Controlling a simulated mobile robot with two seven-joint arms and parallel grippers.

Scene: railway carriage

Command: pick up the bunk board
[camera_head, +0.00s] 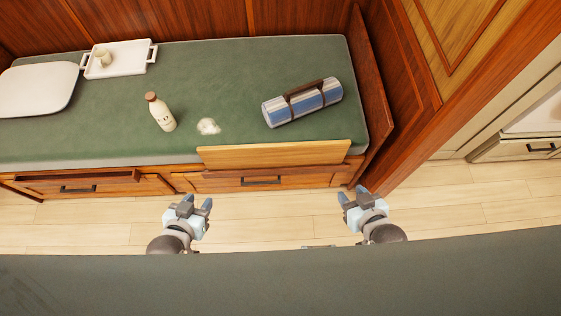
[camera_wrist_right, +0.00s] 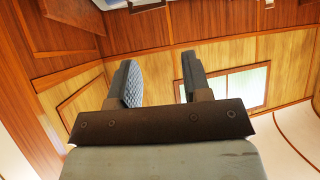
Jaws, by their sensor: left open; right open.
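The bunk board (camera_head: 275,154) is a long light-wood plank along the front edge of the green bunk (camera_head: 100,136), toward its right end. My left gripper (camera_head: 198,202) is open and empty, in front of the bunk and below the board's left end in the head view. My right gripper (camera_head: 352,200) is open and empty, below the board's right end. Both are apart from the board. In the right wrist view my right gripper's fingers (camera_wrist_right: 156,85) are spread with nothing between them, and the board does not show there.
Drawers (camera_head: 80,187) sit below. A grey-green surface (camera_head: 280,280) fills the foreground.

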